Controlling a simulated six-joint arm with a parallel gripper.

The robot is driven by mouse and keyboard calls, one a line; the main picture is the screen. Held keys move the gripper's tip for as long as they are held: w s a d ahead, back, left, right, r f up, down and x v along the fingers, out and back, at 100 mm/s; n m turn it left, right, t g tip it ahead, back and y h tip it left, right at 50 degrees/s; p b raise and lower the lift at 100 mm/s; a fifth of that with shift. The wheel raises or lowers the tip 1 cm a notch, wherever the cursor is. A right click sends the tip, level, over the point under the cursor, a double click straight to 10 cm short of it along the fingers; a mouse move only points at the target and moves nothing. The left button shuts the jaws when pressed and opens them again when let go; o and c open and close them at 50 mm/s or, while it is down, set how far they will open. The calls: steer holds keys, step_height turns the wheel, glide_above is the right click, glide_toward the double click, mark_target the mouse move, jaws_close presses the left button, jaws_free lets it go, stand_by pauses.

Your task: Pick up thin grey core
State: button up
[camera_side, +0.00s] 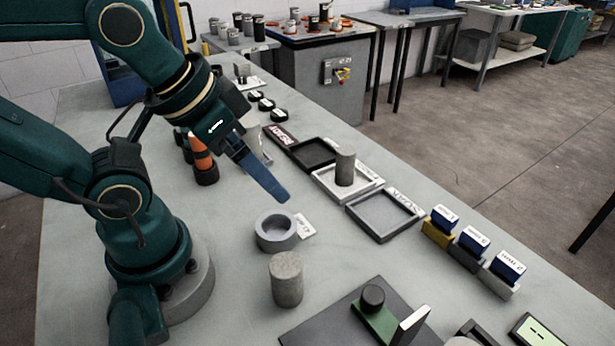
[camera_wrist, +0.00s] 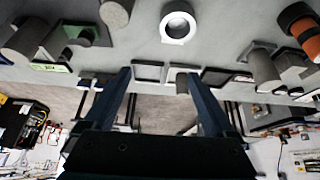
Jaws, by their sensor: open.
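A narrow grey cylinder (camera_side: 345,167), which looks like the thin grey core, stands upright in a white-rimmed tray (camera_side: 322,184). It also shows in the wrist view (camera_wrist: 182,84), beside the tip of the right finger. A wider grey cylinder (camera_side: 286,279) stands upright on the front of the table. Another grey cylinder (camera_side: 252,138) stands partly hidden behind my gripper (camera_side: 285,198). My gripper is open and empty, tilted above the table and left of the tray. In the wrist view my gripper (camera_wrist: 157,72) shows two blue fingers spread apart.
A grey ring (camera_side: 276,232) lies below my fingertips. A black tray (camera_side: 312,154) and an empty grey tray (camera_side: 385,215) flank the white one. An orange-and-black stack (camera_side: 203,160) stands near my arm. Labelled blocks (camera_side: 472,246) line the right edge.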

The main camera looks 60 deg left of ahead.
mark_target(286, 264)
steer(key=d+f+n+g, duration=0.1)
steer(key=d+f+g, duration=0.1)
steer(key=d+f, duration=0.1)
steer(key=d+f+n+g, duration=0.2)
steer(key=d+f+g, duration=0.1)
steer(key=d+f, duration=0.1)
steer(key=shift+s+d, duration=0.1)
steer(key=shift+s, duration=0.05)
steer(key=shift+s+d+f+g, duration=0.15)
steer(key=shift+s+f+g, duration=0.15)
steer(key=shift+f, duration=2.4)
jaws_close()
steer(key=shift+w+r, duration=0.1)
steer(key=shift+r, duration=0.05)
